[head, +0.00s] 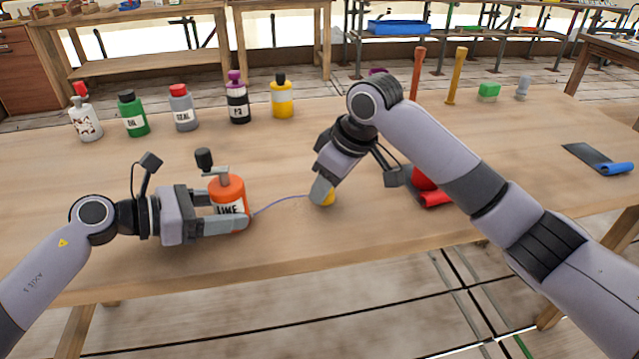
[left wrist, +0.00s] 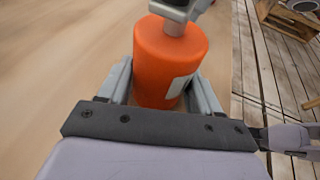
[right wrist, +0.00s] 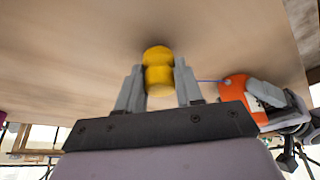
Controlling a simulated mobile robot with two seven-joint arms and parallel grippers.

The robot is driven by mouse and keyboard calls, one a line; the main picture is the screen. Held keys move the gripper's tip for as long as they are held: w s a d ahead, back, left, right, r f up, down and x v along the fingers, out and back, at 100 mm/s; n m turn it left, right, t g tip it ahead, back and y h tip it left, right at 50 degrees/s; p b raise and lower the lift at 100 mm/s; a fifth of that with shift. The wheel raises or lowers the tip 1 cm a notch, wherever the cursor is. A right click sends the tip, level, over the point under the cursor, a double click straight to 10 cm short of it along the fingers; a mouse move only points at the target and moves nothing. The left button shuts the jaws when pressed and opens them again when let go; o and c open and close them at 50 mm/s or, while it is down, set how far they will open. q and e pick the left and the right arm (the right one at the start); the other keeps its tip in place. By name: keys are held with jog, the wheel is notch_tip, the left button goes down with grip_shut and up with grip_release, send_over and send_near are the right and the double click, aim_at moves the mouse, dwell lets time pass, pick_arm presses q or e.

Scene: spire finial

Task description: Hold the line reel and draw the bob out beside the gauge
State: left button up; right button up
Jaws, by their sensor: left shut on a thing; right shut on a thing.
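The line reel (head: 228,190) is an orange can with a "LINE" label, upright near the table's front edge. My left gripper (head: 238,208) is shut around it from the left; the left wrist view shows the reel (left wrist: 170,65) between both fingers. The bob (head: 328,199) is yellow, mostly hidden by my right gripper (head: 322,190), which points down to the right of the reel. The right wrist view shows the bob (right wrist: 158,72) between its fingers. A thin blue-violet line (head: 280,201) runs from reel to bob, slightly curved. I cannot pick out the gauge for certain.
White, green (head: 133,114), grey (head: 182,108), black (head: 238,103) and yellow (head: 282,97) bottles stand behind. Red (head: 418,75) and yellow (head: 456,76) posts stand back right. A red item (head: 436,198) lies under my right arm. A dark strip with a blue roll (head: 614,168) lies far right.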

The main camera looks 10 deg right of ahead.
jog(key=shift+s+d, duration=0.2)
jog(key=shift+d, duration=2.9)
jog(key=shift+s+d, duration=0.15)
jog(key=shift+d, duration=2.95)
jog(key=shift+a, duration=0.3)
jog(key=shift+a+f, duration=0.15)
jog(key=shift+a, duration=0.2)
jog(key=shift+f, duration=0.35)
jog(key=o, duration=1.1)
jog(key=v, duration=1.2)
